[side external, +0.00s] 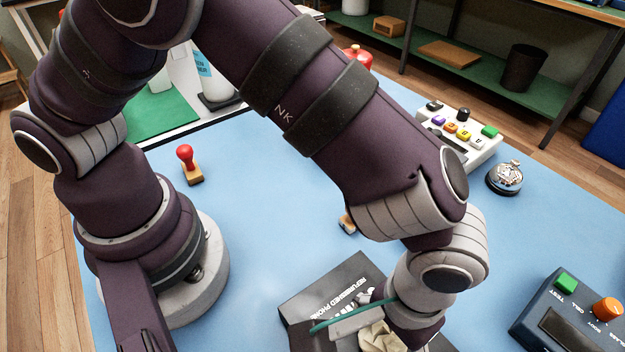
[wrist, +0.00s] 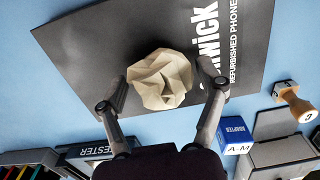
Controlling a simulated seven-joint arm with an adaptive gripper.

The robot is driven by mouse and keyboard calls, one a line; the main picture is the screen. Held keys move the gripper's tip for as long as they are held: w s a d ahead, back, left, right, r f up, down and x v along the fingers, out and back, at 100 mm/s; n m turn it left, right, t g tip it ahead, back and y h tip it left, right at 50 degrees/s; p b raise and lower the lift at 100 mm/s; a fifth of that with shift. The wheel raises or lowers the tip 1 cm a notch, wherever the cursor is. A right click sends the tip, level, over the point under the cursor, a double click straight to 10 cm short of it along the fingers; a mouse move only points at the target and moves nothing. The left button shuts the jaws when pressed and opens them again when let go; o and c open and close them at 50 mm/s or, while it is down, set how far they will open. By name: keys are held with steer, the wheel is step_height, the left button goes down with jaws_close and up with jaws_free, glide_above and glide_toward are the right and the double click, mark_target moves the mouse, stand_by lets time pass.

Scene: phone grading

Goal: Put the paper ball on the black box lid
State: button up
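The crumpled beige paper ball (wrist: 160,80) sits between the two fingers of my gripper (wrist: 161,78) in the wrist view, with a finger close against each side. My gripper looks shut on it. The ball also shows at the bottom edge of the side view (side external: 380,339), partly cut off. The black box lid (wrist: 85,45), printed with white "REFURBISHED PHONES" lettering, lies behind and below the ball in the wrist view. The lid also shows in the side view (side external: 310,298), partly covered by my wrist. The height of the ball above the lid is hard to tell.
A wooden stamp (wrist: 293,98) and a blue A-M block (wrist: 235,135) lie beside the lid. A tester device (side external: 570,315) stands at the lower right, a bell (side external: 505,178) and a button panel (side external: 460,135) farther back. A red-handled stamp (side external: 188,165) stands left.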

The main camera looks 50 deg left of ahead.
mark_target(391, 334)
steer(key=shift+o, duration=0.6)
step_height(391, 334, up, 12)
steer(key=shift+f, duration=0.25)
steer(key=w+a+r+t+h, duration=0.1)
steer(key=w+a+r+t, duration=0.15)
steer(key=a, duration=0.55)
steer(key=w+a+r+t, duration=0.15)
steer(key=a+r, duration=0.25)
steer(key=a, duration=0.4)
steer(key=s+a+t+y, duration=0.1)
steer(key=s+a, duration=0.2)
steer(key=a, duration=0.6)
steer(key=shift+s+f+t, duration=0.3)
steer(key=shift+f, duration=0.15)
